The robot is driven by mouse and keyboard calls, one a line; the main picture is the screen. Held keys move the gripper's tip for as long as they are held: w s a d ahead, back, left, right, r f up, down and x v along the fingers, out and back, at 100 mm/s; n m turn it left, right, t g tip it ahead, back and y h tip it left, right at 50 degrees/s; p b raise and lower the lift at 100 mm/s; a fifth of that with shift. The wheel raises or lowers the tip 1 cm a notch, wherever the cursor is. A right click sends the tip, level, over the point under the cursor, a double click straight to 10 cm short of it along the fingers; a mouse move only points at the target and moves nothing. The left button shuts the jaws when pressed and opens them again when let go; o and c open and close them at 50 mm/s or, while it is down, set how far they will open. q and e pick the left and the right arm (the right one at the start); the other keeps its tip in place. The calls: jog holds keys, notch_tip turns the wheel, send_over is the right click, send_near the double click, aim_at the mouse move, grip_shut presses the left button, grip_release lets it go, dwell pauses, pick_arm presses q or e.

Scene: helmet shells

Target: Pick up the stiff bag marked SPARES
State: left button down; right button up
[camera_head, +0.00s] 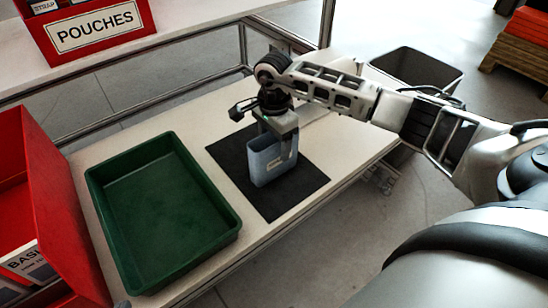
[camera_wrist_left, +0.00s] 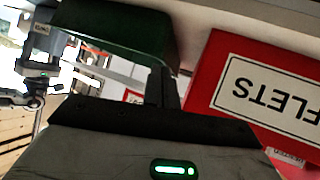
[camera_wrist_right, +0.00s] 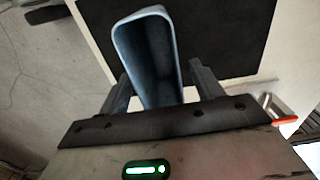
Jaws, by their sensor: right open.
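A stiff blue-grey bag (camera_head: 268,166) with an open top stands upright on a black mat (camera_head: 308,184). Its pale label is too small to read. My right gripper (camera_head: 282,138) is over the bag, pointing down. In the right wrist view the open fingers (camera_wrist_right: 160,88) stand either side of the bag (camera_wrist_right: 150,50), with a gap showing at the right finger. My left gripper (camera_wrist_left: 162,88) shows only in the left wrist view, with its fingers together and nothing visible between them.
An empty green tray (camera_head: 128,168) lies left of the mat on the white table (camera_head: 205,118). Red bins (camera_head: 62,190) stand at the left, one marked POUCHES (camera_head: 98,28) on a shelf behind. A dark grey bin (camera_head: 415,68) is on the floor beyond the table.

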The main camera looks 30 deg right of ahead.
jog(key=shift+f, duration=0.45)
jog(key=c, duration=1.1)
jog(key=shift+o, duration=0.2)
jog(key=shift+r, duration=0.1)
